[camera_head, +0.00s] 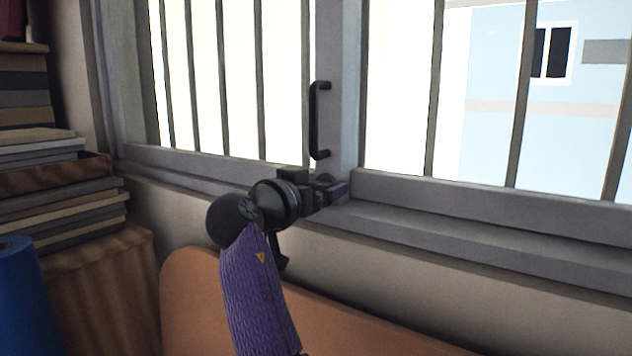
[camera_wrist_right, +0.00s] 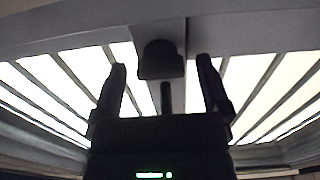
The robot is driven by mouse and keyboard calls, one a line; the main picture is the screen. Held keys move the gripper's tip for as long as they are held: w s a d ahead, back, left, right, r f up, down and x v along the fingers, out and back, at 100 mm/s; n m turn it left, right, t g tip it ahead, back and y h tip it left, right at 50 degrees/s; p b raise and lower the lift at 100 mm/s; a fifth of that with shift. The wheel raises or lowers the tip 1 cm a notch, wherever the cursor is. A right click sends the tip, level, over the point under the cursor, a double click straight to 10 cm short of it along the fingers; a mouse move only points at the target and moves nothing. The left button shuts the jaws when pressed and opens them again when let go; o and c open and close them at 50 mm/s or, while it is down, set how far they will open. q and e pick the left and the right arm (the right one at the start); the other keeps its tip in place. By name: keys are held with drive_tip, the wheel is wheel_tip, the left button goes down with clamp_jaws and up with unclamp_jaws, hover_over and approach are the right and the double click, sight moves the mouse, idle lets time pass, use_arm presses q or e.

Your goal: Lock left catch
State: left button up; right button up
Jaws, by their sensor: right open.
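A small dark catch (camera_wrist_right: 160,60) with a rounded knob and a wider base sits on the window frame. In the right wrist view it lies between and just beyond the two fingertips of my right gripper (camera_wrist_right: 162,72), which is open and empty. In the head view my right gripper (camera_head: 330,191) is at the foot of the window's middle post, and the catch (camera_head: 325,178) shows only as a small dark bit behind it. I cannot tell whether the fingers touch the catch or whether it is locked. My left gripper is not in view.
A black pull handle (camera_head: 318,120) stands on the post just above my right gripper. Barred window panes lie on both sides over a grey sill (camera_head: 470,240). Stacked books (camera_head: 60,200) stand at the left, with a blue object (camera_head: 25,300) and an orange-brown panel (camera_head: 190,300) below.

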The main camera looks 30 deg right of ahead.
drive_tip(key=shift+c, duration=1.3)
drive_tip(key=c, duration=1)
